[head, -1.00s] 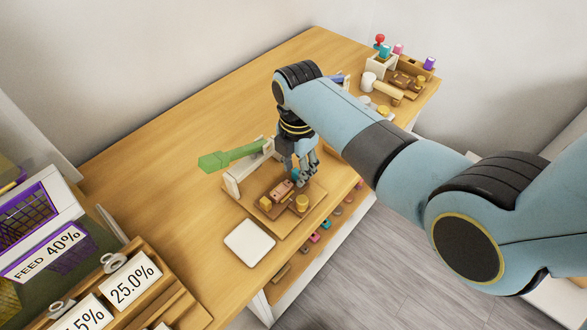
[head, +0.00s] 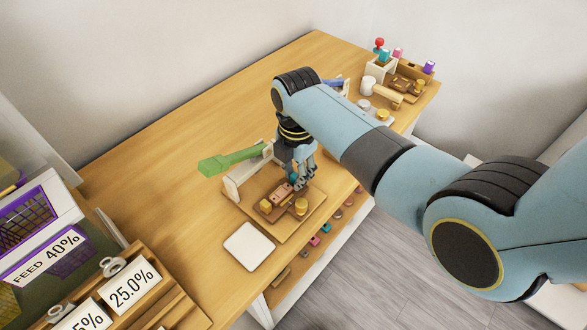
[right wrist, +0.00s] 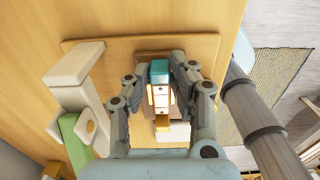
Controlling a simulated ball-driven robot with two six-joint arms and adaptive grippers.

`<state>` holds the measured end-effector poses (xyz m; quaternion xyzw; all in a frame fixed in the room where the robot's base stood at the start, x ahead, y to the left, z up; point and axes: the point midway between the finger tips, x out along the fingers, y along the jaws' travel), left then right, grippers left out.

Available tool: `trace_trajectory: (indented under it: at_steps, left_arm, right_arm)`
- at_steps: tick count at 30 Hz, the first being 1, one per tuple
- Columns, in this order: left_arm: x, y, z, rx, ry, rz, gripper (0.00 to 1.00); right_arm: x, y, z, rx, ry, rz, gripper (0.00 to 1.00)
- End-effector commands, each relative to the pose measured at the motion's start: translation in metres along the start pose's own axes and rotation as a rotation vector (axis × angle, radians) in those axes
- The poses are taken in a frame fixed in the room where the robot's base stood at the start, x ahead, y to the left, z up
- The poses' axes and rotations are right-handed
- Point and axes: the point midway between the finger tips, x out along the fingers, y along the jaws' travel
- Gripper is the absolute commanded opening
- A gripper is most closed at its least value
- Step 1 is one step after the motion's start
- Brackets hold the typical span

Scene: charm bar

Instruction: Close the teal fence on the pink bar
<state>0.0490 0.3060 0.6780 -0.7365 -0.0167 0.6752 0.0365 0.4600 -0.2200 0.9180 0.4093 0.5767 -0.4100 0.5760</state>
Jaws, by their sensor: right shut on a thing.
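My right gripper (head: 302,178) is low over the small wooden fixture board (head: 270,231). The teal fence (head: 292,178) shows beside its fingers in the head view. In the right wrist view the fence (right wrist: 160,68) lies between the gripper's fingers (right wrist: 159,78), which are shut on it. The pink bar (head: 281,195) lies on the board just in front of the fence; it appears as a pale block (right wrist: 160,92) in the right wrist view. The fingers partly hide the fence in the head view, so any gap to the bar is hard to judge. My left gripper is out of view.
A white stand with a green lever (head: 232,160) rises beside the board. A white square pad (head: 249,246) lies in front. A second fixture (head: 405,85) with coloured knobs stands at the back right.

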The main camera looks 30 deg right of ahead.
Motion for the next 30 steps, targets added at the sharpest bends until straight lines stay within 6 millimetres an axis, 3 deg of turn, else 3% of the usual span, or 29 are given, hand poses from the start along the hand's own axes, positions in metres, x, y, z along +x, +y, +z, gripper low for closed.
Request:
trace_trajectory:
  at_steps: [30]
  left_arm:
    - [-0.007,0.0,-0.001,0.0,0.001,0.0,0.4]
  right_arm:
    - [0.0,0.0,-0.016,0.0,0.005,0.001,0.0]
